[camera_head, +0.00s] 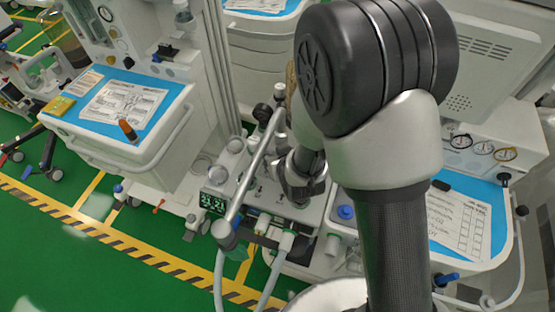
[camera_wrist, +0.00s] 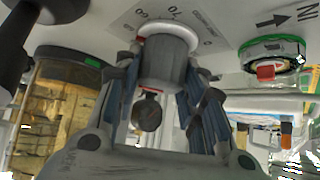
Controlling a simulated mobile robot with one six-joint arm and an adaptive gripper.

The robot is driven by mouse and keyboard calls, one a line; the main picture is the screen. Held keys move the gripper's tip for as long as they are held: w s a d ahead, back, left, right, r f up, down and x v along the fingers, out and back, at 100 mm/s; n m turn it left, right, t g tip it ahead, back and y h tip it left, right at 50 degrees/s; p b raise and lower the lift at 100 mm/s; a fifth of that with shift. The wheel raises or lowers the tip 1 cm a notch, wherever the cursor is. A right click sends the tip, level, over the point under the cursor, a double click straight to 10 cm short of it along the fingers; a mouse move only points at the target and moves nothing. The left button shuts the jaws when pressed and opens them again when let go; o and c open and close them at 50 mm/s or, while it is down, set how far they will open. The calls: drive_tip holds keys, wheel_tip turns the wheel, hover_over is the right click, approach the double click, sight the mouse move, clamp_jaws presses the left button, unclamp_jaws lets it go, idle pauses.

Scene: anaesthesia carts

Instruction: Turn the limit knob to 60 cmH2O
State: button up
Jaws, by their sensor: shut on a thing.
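The limit knob (camera_wrist: 166,60) is a grey, ribbed cylinder with a white collar at its base, set in a pale panel. A printed scale (camera_wrist: 175,14) with numbers and marks shows beside the collar, partly hidden by the knob, and I cannot read the exact setting. My gripper (camera_wrist: 165,92) has a finger on either side of the knob and is shut on it in the wrist view. In the head view my gripper (camera_head: 300,185) is low over the middle machine, mostly behind my arm, and the knob cannot be made out there.
In the wrist view, a canister of yellow-brown granules (camera_wrist: 62,112) stands left, and a green-ringed port (camera_wrist: 272,55) sits right. In the head view, a slanted metal tube (camera_head: 255,160) and a green-digit display (camera_head: 212,203) are left of my gripper. Carts flank both sides.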

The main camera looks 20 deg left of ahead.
drive_tip(key=shift+m+h, duration=0.4)
drive_tip(key=shift+m, duration=0.2)
drive_tip(key=o, duration=1.1)
drive_tip(key=shift+v, duration=3.8)
drive_tip(key=shift+f, duration=0.1)
